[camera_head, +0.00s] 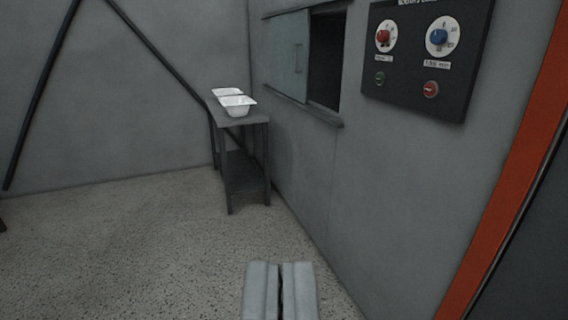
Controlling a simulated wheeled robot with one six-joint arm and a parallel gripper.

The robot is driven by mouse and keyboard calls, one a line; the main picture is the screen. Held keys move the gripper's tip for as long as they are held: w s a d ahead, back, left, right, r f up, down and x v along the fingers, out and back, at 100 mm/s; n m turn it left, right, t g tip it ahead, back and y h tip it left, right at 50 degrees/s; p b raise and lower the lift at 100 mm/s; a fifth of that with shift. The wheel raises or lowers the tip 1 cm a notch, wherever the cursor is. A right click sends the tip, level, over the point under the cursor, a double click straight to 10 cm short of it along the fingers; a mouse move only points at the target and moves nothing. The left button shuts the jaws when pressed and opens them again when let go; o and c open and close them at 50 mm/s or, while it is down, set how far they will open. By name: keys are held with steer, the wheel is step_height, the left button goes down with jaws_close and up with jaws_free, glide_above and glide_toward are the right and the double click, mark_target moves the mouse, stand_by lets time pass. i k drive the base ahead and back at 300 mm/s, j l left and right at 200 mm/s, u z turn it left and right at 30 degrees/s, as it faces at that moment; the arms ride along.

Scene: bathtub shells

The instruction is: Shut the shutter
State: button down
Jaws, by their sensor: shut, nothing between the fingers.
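The shutter (289,57) is a pale grey-green sliding panel with a small vertical handle (299,58). It is set in a wall opening (326,60) at the upper middle of the view. The panel covers the left part of the opening, and the right part stands open and dark. A ledge (315,115) runs under it. My gripper (281,268) is at the bottom middle of the view, with its two grey fingers together and nothing between them. It is well apart from the shutter, nearer to me and lower in the picture.
A dark control panel (412,103) with red and blue knobs and two buttons hangs right of the opening. A narrow table (257,118) with white tub shells (238,106) stands left, against the wall. An orange post (508,170) is at right. The speckled floor (130,250) at left is clear.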

mark_target(290, 31)
steer(key=i, duration=1.8)
steer(key=i+u, duration=0.2)
steer(key=i, duration=0.35)
steer(key=i+l+u, duration=0.2)
steer(key=i, duration=0.3)
steer(key=i+l+u, duration=0.25)
steer(key=i, duration=0.25)
